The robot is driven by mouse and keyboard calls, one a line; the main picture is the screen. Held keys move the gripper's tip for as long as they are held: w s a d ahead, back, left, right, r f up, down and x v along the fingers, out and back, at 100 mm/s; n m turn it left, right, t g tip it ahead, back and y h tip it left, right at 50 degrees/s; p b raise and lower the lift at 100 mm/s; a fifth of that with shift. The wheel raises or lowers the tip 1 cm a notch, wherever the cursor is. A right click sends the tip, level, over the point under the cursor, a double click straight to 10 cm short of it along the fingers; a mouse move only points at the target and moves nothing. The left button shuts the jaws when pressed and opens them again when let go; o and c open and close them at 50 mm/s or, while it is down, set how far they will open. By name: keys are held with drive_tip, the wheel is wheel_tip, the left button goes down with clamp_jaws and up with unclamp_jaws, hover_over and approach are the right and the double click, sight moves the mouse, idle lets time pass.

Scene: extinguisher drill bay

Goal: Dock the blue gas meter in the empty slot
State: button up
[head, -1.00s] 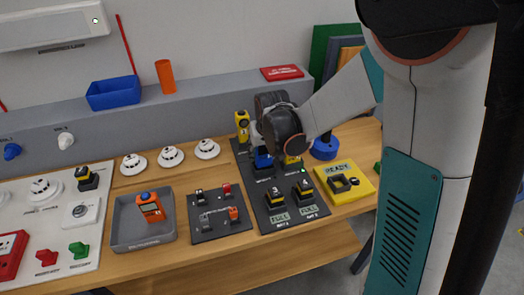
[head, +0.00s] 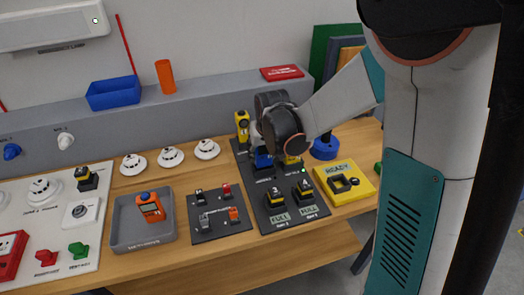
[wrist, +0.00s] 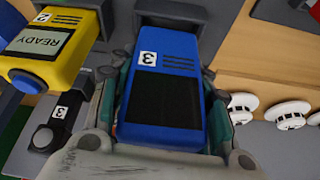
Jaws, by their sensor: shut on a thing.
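The blue gas meter (wrist: 165,85) fills the middle of the wrist view, with a dark screen and a numbered white label. My gripper (wrist: 165,100) is shut on it, one teal-and-grey finger along each side. In the head view the blue meter (head: 263,158) shows below my dark wrist, at the back of the black dock board (head: 262,215). A yellow meter (head: 292,159) stands just right of it, and shows with a READY screen in the wrist view (wrist: 72,22). My wrist hides the slot area, so I cannot tell whether the blue meter touches a slot.
Black-and-yellow units sit at the front of the board. A yellow READY box (head: 360,189) is on the right, a grey tray (head: 128,232) with an orange meter (head: 151,207) on the left. Another yellow device (head: 242,125) stands behind. White detectors (head: 170,157) line the back.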

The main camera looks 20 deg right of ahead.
drive_tip(key=shift+f+b, duration=0.5)
drive_tip(key=shift+f, duration=0.05)
idle(0.7)
drive_tip(key=o, duration=1.3)
drive_tip(key=shift+c, duration=0.2)
drive_tip(key=o, duration=0.3)
drive_tip(key=shift+r, duration=0.1)
wheel_tip(320, 180, up, 7)
drive_tip(key=p, duration=0.5)
